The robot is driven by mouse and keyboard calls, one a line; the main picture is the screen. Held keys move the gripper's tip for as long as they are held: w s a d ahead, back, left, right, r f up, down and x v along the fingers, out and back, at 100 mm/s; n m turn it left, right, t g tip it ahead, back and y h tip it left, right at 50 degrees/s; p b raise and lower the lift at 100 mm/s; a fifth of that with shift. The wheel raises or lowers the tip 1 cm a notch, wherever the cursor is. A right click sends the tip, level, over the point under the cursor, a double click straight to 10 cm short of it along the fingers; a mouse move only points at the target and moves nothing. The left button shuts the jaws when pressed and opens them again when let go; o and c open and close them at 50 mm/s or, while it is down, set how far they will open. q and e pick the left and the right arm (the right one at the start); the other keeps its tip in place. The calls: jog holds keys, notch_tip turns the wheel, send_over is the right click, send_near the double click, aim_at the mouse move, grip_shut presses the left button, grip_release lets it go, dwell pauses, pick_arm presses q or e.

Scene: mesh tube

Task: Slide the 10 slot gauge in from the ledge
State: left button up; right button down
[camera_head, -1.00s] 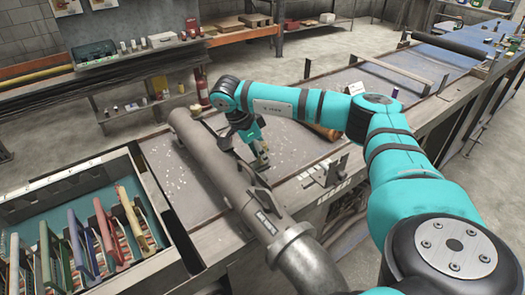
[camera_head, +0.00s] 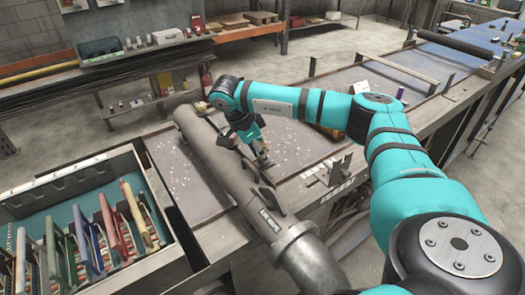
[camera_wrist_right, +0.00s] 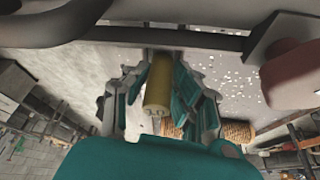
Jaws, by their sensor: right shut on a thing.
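My right gripper (camera_head: 263,158) hangs at the right side of a long grey tube (camera_head: 225,165), just above the work table. In the right wrist view its fingers are closed on a yellow-brown cylindrical piece (camera_wrist_right: 158,85). A dark thin plate (camera_head: 271,201) stands against the tube, below the gripper in the picture. A dark upright plate (camera_head: 345,165) and small light tags stand on the ledge at the table's near edge. My left gripper is out of view.
A grey open box (camera_head: 100,155) with several coloured upright items stands at lower left. The tube's wide flange (camera_head: 297,237) ends at the table's near edge. A shelf with small items (camera_head: 140,50) is at the back left. The table beyond my arm has free room.

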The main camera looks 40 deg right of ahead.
jog(key=shift+a, duration=0.45)
dwell(0.3)
jog(key=c, duration=1)
grip_release()
jog(key=v, duration=1.2)
jog(key=shift+w, duration=0.1)
